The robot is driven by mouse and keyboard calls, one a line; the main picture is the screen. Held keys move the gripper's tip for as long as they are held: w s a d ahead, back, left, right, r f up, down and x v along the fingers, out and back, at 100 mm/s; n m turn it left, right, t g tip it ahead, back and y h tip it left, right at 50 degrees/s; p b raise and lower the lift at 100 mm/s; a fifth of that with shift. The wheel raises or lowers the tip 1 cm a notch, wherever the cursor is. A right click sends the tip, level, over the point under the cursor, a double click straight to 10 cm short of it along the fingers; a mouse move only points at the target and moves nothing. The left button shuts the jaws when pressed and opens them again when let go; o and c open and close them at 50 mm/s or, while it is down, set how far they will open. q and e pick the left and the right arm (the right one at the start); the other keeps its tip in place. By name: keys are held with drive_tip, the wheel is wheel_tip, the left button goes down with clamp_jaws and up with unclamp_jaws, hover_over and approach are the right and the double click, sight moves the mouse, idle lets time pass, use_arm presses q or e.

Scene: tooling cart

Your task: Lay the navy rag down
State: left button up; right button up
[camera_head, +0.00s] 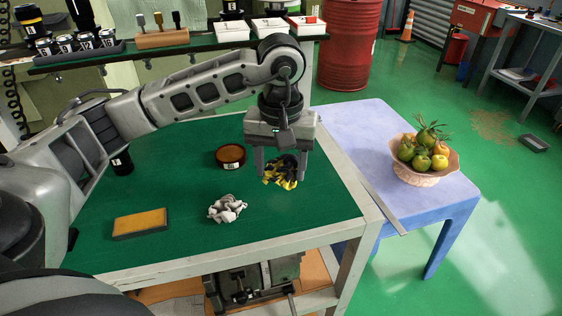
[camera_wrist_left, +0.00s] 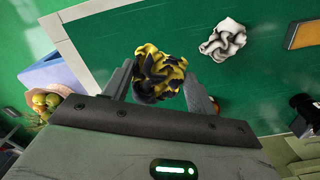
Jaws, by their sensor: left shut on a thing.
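A crumpled dark navy and yellow rag (camera_head: 281,171) is between the fingers of my left gripper (camera_head: 279,167), over the right part of the green cart top (camera_head: 180,190). In the left wrist view the rag (camera_wrist_left: 158,74) fills the space between the two fingertips of the gripper (camera_wrist_left: 158,85). The gripper is shut on it. I cannot tell for sure whether the rag's underside touches the top. A crumpled white-grey rag (camera_head: 227,208) lies on the green top to the left of it. My right gripper is not in view.
A brown round tin (camera_head: 230,156) stands behind the white rag. A yellow-topped block (camera_head: 140,223) lies at the front left. A fruit bowl (camera_head: 424,164) stands on a lilac table (camera_head: 362,140) at the right. Green surface around the rags is clear.

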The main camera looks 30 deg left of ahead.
sight(281, 203)
use_arm(q)
wheel_tip(281, 203, down, 4)
drive_tip(key=shift+b, duration=1.05)
drive_tip(key=shift+f+b, duration=0.75)
drive_tip(key=shift+f, duration=0.15)
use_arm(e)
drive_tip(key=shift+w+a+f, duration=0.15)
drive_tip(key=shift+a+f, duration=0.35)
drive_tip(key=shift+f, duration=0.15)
use_arm(q)
drive_tip(key=shift+f, duration=0.1)
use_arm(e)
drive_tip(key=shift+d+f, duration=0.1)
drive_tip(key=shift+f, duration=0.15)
use_arm(q)
drive_tip(key=shift+f+b, duration=0.5)
drive_tip(key=shift+b, duration=0.3)
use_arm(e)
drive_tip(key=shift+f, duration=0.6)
use_arm(q)
drive_tip(key=o, duration=1)
